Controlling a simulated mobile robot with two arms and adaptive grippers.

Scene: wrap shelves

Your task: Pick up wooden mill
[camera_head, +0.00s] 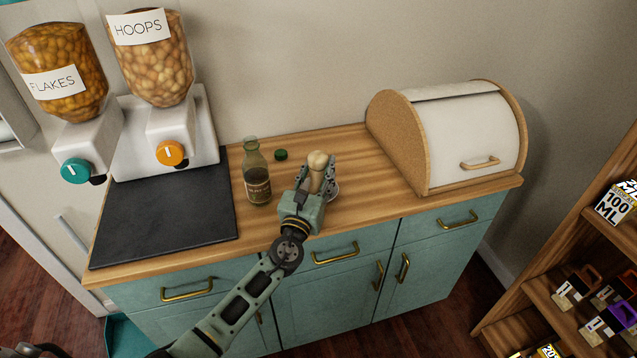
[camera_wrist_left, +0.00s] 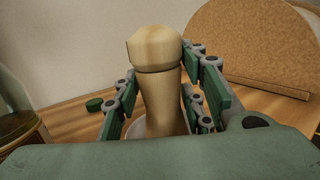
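The wooden mill (camera_head: 317,165) stands upright on the wooden counter, pale with a rounded head and a narrower body. My left gripper (camera_head: 316,178) reaches over the counter with its fingers on either side of the mill. In the left wrist view the mill (camera_wrist_left: 158,85) stands between the fingers (camera_wrist_left: 155,115). A gap shows between the left finger and the mill; the right fingers are close to it, and contact there cannot be told. The gripper looks open around the mill. Its base is partly hidden by the gripper. My right gripper is not in view.
A glass bottle (camera_head: 256,175) stands just left of the gripper, with a green cap (camera_head: 281,154) behind it. A bread box (camera_head: 455,135) stands to the right. Cereal dispensers (camera_head: 165,135) and a dark mat (camera_head: 165,220) are at the left. A pale round dish (camera_head: 333,192) shows beside the fingers.

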